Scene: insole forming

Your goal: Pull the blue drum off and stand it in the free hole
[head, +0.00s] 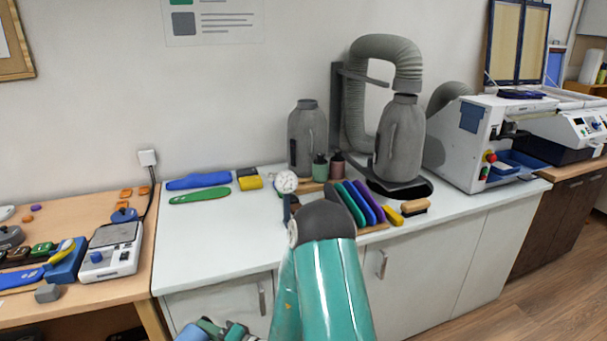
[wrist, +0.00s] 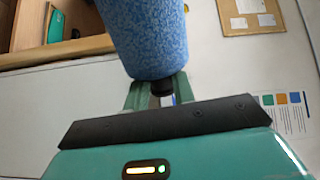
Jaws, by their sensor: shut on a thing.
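The blue drum (wrist: 148,38), speckled, fills the upper middle of the wrist view, its top cut off by the frame. My gripper (wrist: 160,92) is shut at its lower end, around a dark, narrow part (wrist: 162,90). In the head view, my gripper (head: 222,329) is low at the bottom edge, in front of the white cabinet. A blue piece (head: 190,333) beside it looks like the drum, mostly cut off. I cannot make out the free hole in either view.
A white bench (head: 225,228) stands ahead, with grey bottle-shaped vessels (head: 400,140), coloured insoles and a brush (head: 414,207). A wooden table (head: 85,312) with a scale (head: 110,250) is at left. A wooden shelf (wrist: 75,48) is at upper left in the wrist view.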

